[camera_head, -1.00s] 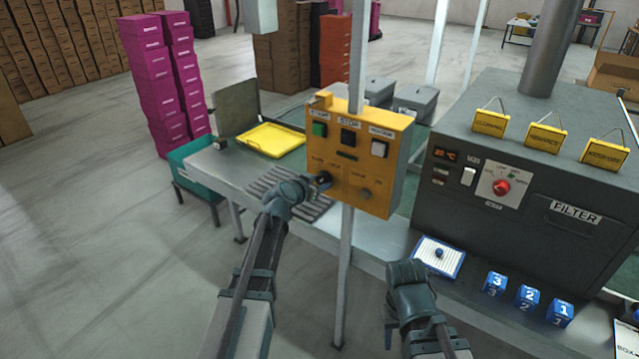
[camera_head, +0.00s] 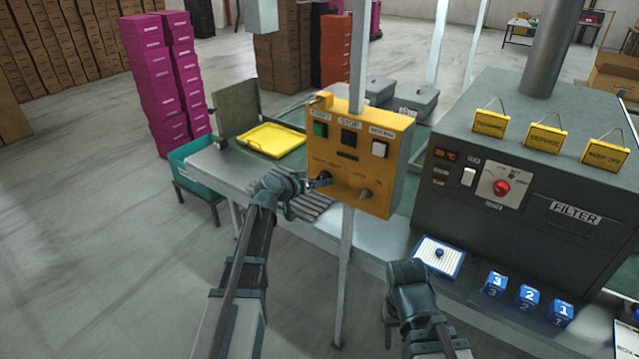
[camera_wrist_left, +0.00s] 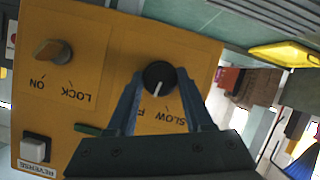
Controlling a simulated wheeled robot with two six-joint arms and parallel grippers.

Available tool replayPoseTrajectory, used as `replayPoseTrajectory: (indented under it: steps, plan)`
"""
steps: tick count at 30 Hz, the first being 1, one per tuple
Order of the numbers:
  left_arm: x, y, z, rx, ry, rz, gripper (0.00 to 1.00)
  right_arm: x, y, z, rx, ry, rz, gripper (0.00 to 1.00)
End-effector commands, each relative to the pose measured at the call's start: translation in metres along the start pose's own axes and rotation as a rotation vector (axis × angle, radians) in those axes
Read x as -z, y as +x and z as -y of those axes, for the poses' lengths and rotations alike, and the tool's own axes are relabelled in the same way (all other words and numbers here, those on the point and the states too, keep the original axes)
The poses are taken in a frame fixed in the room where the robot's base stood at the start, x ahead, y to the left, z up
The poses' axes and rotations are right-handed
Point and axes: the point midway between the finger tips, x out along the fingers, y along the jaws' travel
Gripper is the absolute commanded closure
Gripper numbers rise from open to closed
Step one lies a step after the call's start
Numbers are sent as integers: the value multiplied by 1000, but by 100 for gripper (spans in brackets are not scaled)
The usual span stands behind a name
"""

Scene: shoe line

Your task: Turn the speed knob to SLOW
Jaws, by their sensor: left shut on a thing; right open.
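The black speed knob (camera_wrist_left: 159,77) has a white pointer line and sits on the yellow control box (camera_head: 384,150). My left gripper (camera_head: 318,183) is at the knob on the box's lower left. In the left wrist view its two fingers (camera_wrist_left: 158,88) stand on either side of the knob, shut on it. That view is upside down. The pointer aims down and slightly left there, between the SLOW label (camera_wrist_left: 172,118) and a label starting with F, partly hidden by a finger. My right gripper (camera_head: 408,270) is open in front of the bench, away from the box.
The same box has a LOCK/ON switch (camera_wrist_left: 52,50), a green START button (camera_head: 320,130), a STOP button (camera_head: 348,137) and a REVERSE button (camera_head: 379,149). A grey post (camera_head: 347,270) carries the box. A yellow tray (camera_head: 270,140) lies behind on the left.

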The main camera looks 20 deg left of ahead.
Motion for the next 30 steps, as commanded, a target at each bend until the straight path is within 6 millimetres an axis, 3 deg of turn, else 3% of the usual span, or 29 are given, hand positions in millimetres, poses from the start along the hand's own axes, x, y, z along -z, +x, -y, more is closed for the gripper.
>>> replayPoseTrajectory:
  steps: [15, 30]
  plan:
    - [-1, 2, 4, -182, -431, 36, 100, 1, 19, 2, 0, 0, 0, 50]
    - [0, 1, 4, -282, -668, 55, 100, 2, 33, 3, 0, 0, 0, 50]
